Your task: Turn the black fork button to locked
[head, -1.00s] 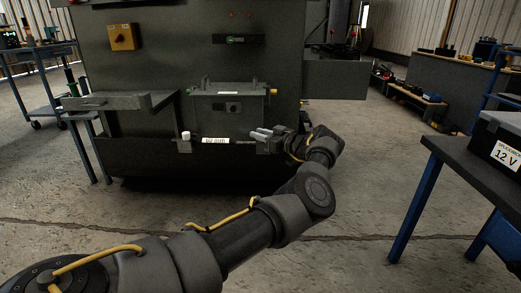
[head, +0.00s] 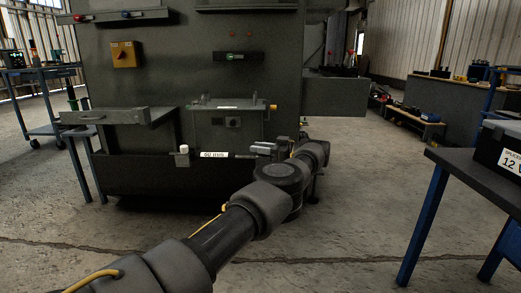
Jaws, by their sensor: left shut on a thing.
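The grey cabinet (head: 150,90) stands ahead of me. On its lower front is a ledge with a white knob (head: 184,149) and a white label strip (head: 214,154), whose print is too small to read surely. My left gripper (head: 252,150) is at the right end of this ledge, just right of the label. It is shut on a small dark part there, which appears to be the black fork button. The fingers and wrist hide most of it, so its turned position cannot be told. My right gripper is out of view.
A grey box-shaped housing (head: 228,125) sits just above the ledge. A grey shelf (head: 118,116) juts out at the left. A dark table (head: 470,175) with a black 12 V case (head: 500,155) stands at the right. The floor between is clear.

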